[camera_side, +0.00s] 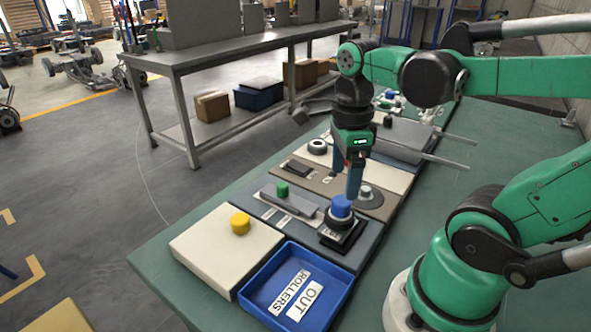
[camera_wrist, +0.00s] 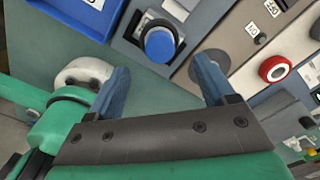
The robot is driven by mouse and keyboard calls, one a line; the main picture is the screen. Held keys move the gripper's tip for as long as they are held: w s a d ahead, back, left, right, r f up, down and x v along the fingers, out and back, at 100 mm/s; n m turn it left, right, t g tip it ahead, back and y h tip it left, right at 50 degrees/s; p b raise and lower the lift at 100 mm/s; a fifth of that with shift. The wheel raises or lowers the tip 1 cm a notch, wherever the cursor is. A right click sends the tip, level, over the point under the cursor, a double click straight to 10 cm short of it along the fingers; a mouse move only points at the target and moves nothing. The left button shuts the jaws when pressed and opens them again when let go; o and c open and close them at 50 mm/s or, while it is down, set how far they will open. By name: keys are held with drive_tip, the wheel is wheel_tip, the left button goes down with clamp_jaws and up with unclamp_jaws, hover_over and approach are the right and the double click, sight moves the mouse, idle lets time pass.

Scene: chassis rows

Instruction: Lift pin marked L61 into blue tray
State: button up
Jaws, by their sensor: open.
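The blue tray (camera_side: 347,283), with cards reading OUT and ROLLERS, lies at the front of the bench; part of it shows at top left in the wrist view (camera_wrist: 62,20). My gripper (camera_side: 354,190) points down over the row of panels, just behind a blue-topped round piece (camera_side: 341,206). In the wrist view my gripper (camera_wrist: 162,65) is open, its two blue fingers apart with nothing between them. The blue-topped piece (camera_wrist: 160,43) is just beyond the fingertips, in a dark square base. I cannot read any mark L61, so I cannot tell which piece is that pin.
A yellow knob (camera_side: 240,222) stands on a pale panel beside the tray. A green knob (camera_side: 282,188) is on the grey panel behind. A red-ringed piece (camera_wrist: 274,69) is at right in the wrist view. Bare green bench (camera_side: 180,231) borders the panels.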

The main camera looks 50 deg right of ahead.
sight(341, 201)
drive_tip(key=shift+f, duration=2.65)
clamp_jaws()
drive_tip(key=shift+r, duration=3.05)
